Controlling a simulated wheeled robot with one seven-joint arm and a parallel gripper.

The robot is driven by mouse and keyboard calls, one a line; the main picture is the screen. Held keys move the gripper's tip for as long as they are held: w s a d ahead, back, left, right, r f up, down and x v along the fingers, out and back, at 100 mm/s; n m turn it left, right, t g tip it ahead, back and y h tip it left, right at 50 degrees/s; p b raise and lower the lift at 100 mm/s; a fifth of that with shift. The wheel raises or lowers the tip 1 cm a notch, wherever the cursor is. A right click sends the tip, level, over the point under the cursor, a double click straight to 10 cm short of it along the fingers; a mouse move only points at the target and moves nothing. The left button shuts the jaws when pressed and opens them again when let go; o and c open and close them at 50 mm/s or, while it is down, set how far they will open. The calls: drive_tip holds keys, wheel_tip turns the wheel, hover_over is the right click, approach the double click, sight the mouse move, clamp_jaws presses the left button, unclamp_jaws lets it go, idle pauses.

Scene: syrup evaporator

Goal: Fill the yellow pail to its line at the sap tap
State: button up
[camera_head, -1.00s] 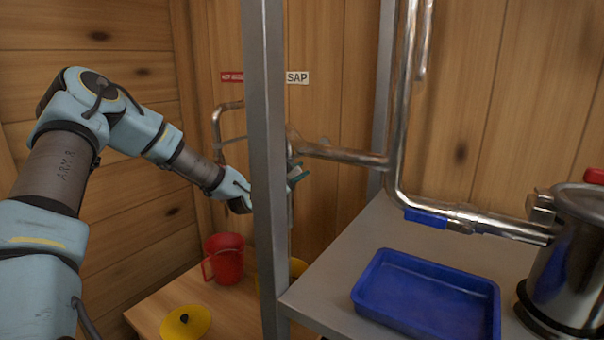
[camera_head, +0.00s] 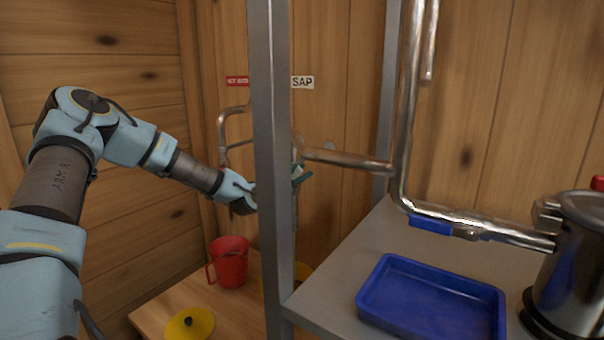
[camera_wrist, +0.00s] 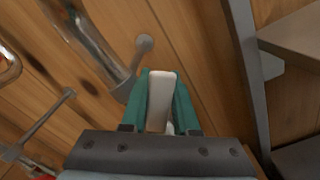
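The yellow pail (camera_head: 303,271) stands low behind the grey post, which hides most of it; its fill line and contents cannot be seen. The SAP sign (camera_head: 302,82) is on the wood wall, above the metal sap pipe (camera_head: 345,159). My gripper (camera_head: 301,178) is beside the pipe's end, partly hidden by the post. In the wrist view, the teal fingers of my gripper (camera_wrist: 160,97) are on both sides of a pale lever (camera_wrist: 161,100) and appear closed on it. A metal pipe (camera_wrist: 95,45) is just to the left there.
A grey post (camera_head: 270,170) stands in front of my gripper. A red jug (camera_head: 229,262) and a yellow lid (camera_head: 190,324) are on the low wooden table. A blue tray (camera_head: 432,300) and a steel pot (camera_head: 572,265) are on the grey counter at right. A red sign (camera_head: 237,82) marks another pipe.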

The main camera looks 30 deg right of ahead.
drive_tip(key=shift+o, duration=1.4)
drive_tip(key=shift+w, duration=0.1)
drive_tip(key=shift+o, duration=0.2)
drive_tip(key=shift+r, duration=0.1)
drive_tip(key=shift+w+a, duration=0.1)
drive_tip(key=shift+w, duration=0.05)
